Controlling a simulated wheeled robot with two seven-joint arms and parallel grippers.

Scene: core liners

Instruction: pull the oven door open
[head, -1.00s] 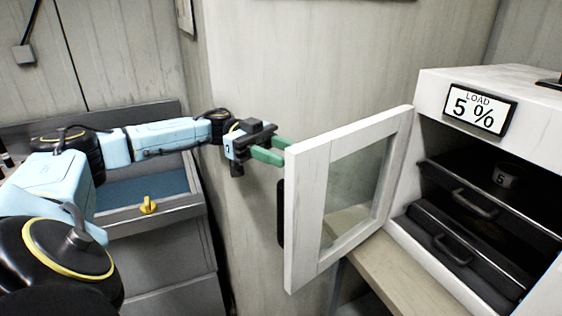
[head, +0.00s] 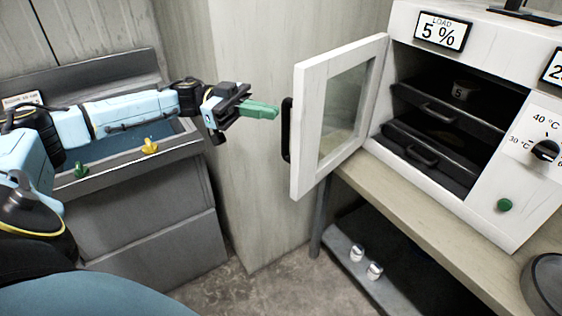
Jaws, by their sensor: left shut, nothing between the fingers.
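The white oven (head: 478,215) stands on a bench at the right. Its framed glass door (head: 310,130) is swung wide open to the left, showing dark trays inside. The black door handle (head: 287,130) is on the door's outer face, near its free edge. My left gripper (head: 276,112), with green fingers, is shut and empty. It is just left of the door near the handle, apart from it in the picture. My right gripper is not in view.
Inside the oven are black trays with handles (head: 430,157) and a small cup marked 5 (head: 463,91). The bench (head: 400,207) runs below, with two white jars (head: 374,271) on a lower shelf. A grey basin unit (head: 140,195) stands at the left.

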